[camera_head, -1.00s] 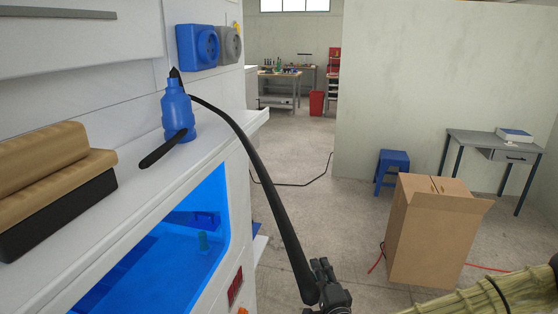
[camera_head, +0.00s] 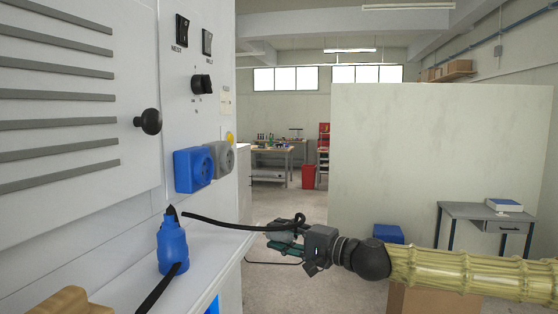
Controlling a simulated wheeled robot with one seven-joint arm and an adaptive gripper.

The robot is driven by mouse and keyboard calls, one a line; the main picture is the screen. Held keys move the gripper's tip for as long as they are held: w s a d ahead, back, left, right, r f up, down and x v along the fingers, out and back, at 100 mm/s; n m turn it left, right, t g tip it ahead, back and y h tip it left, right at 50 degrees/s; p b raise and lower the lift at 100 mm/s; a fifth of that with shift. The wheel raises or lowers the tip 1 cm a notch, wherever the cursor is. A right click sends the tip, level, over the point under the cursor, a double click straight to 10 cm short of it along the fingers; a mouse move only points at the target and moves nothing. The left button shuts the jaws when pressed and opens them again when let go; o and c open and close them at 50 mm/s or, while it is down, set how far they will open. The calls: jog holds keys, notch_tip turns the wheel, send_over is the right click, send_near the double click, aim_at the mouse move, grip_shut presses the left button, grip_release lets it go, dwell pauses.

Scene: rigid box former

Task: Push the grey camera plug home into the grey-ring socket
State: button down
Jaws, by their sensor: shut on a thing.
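The grey-ring socket (camera_head: 221,160) is on the side of the white machine, just right of the blue socket (camera_head: 193,169). My gripper (camera_head: 275,237) is right of and below the grey socket in the picture, apart from it, with its fingers pointing left. It is shut on the end of a black cable (camera_head: 225,222) that loops over the fingers and runs left toward the machine. The grey camera plug at that end is too small and covered to make out. The grey socket's face is partly turned away.
A blue plug (camera_head: 172,244) with its own black cable stands upright on the white ledge (camera_head: 215,250). A door knob (camera_head: 148,122) and switches (camera_head: 202,84) are above the sockets. A cardboard box (camera_head: 432,300) is under my arm. Open floor lies behind the gripper.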

aim_at(230, 160)
jog(key=s+a+r+n+g+y+p, duration=0.1)
jog(key=s+r+n+g+y, duration=0.2)
jog(key=r, duration=0.7)
jog(key=s+a+r+n+g+p, duration=0.1)
jog(key=s+r+g, duration=0.2)
jog(key=s+r, duration=0.5)
jog(key=shift+w+a+r+b, duration=0.15)
jog(key=shift+w+a+r, duration=0.15)
jog(key=shift+w+a, duration=0.45)
jog(key=shift+w+a+r+b, duration=0.15)
jog(key=shift+w+a+r, duration=0.1)
jog(key=shift+w+a, duration=0.5)
jog(key=shift+w+a+r+b, duration=0.15)
jog(key=shift+w+a+r, duration=0.25)
jog(key=shift+a, duration=0.55)
jog(key=shift+w+f, duration=0.1)
jog(key=shift+y+b, duration=0.4)
jog(key=shift+b, duration=1.35)
jog(key=shift+f+b, duration=0.1)
jog(key=shift+b, duration=0.55)
jog(key=shift+a, duration=0.4)
jog(key=c, duration=0.9)
grip_release()
